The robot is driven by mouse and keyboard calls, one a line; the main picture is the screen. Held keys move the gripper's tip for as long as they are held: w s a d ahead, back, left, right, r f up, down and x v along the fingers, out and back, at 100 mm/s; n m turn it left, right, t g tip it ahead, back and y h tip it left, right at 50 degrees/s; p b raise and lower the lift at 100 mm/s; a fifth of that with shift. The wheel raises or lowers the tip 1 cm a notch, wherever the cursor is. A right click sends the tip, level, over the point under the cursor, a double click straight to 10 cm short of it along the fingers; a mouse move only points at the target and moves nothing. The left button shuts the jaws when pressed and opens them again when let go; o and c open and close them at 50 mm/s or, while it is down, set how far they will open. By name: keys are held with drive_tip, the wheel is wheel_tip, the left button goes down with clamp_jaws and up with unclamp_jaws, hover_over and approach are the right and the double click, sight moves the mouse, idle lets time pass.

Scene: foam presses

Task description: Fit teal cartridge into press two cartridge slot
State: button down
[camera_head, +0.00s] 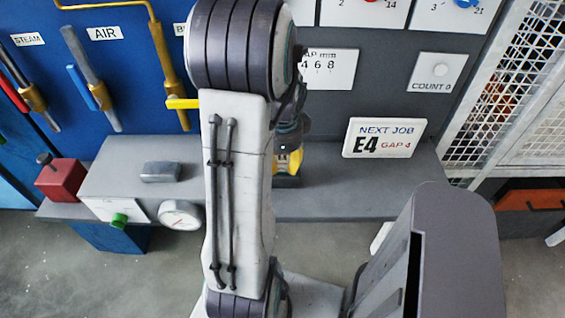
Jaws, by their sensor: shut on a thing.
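My gripper (291,128) shows only in part, as a dark shape beside my pale arm link, above the grey bench. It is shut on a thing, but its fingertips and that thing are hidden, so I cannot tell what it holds. A yellow and black object (291,162) shows just below it, partly covered by my arm. I cannot tell whether the two touch. I cannot make out the teal cartridge. Press two and its cartridge slot cannot be identified, with my arm covering the middle of the view.
The grey bench (345,197) carries a red block (61,179) and a gauge (180,215) at left. A sign (384,138) reads "NEXT JOB E4 GAP 4". Pipes with yellow fittings (171,77) line the blue panel. Mesh caging (524,60) stands at right.

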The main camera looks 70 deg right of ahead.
drive_tip(key=c, duration=1)
unclamp_jaws()
wheel_tip(320, 180, up, 12)
drive_tip(key=shift+a+r+p, duration=0.15)
drive_tip(key=shift+p, duration=0.35)
drive_tip(key=w+a+r+n+t+h, duration=0.1)
drive_tip(key=w+a+r+n, duration=0.1)
drive_tip(key=w+a+n, duration=1.15)
drive_tip(key=shift+s+a+f+n+t+y, duration=0.15)
drive_tip(key=shift+a+n+t, duration=0.4)
drive_tip(key=shift+a+n, duration=2.55)
drive_tip(key=shift+a+f+n+t+y, duration=0.25)
drive_tip(key=shift+a+n+t, duration=0.25)
drive_tip(key=shift+a+n, duration=2.6)
drive_tip(key=shift+s+a+f+n+t+y, duration=0.15)
drive_tip(key=shift+a+n+t, duration=0.4)
drive_tip(key=shift+a+n, duration=2.55)
